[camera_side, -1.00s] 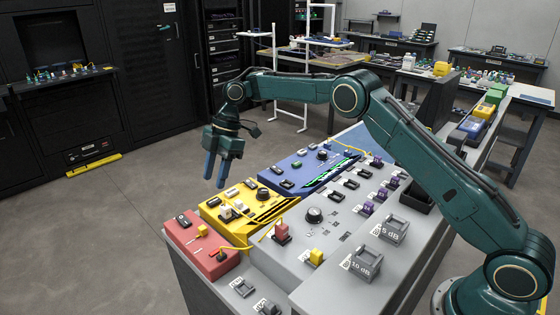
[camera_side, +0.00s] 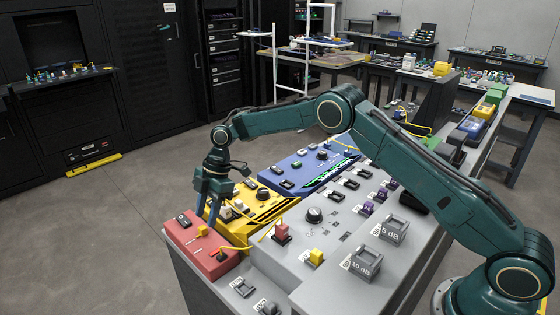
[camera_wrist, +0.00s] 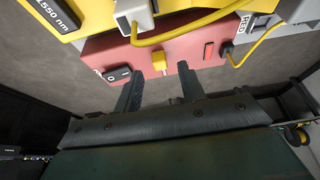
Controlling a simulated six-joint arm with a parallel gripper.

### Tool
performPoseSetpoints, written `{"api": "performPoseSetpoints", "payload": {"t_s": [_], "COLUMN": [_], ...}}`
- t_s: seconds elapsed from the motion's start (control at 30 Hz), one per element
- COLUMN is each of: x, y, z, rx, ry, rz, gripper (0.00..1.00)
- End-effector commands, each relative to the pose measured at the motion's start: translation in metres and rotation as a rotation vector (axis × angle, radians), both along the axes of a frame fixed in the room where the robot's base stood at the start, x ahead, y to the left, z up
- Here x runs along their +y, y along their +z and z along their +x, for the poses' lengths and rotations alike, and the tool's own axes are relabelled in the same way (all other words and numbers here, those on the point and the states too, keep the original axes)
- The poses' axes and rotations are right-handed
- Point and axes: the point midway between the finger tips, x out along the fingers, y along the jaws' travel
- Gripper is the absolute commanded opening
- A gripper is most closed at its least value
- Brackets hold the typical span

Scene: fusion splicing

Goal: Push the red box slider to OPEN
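The red box (camera_side: 196,252) sits at the near left corner of the bench. On its top are a black rocker switch (camera_side: 183,220), a small yellow slider (camera_side: 202,231) and a black port with a yellow cable. My gripper (camera_side: 207,218) is low over the box's far edge, with its fingers pointing down. In the wrist view my gripper (camera_wrist: 159,88) is open and empty, its two fingers apart. The yellow slider (camera_wrist: 158,63) appears between the fingertips, a little beyond them. I cannot tell whether a finger touches it, and no OPEN marking is readable.
A yellow cable (camera_side: 240,247) runs over the red box's right side. The blue box (camera_side: 312,168) and the grey panel (camera_side: 330,235) lie further right.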

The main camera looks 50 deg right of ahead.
Motion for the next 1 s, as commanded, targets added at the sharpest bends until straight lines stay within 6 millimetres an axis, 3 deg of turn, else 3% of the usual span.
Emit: {"api": "performPoseSetpoints", "payload": {"t_s": [0.3,0.67,0.87,1.0], "x": [0.011,0.012,0.012,0.012], "y": [-0.026,-0.029,-0.029,-0.029], "z": [0.0,0.0,0.0,0.0], "rx": [0.0,0.0,0.0,-0.001], "ry": [0.001,0.0,0.0,0.0], "rz": [0.001,0.0,0.0,0.0], "gripper": [0.4,0.4,0.01,0.0]}}
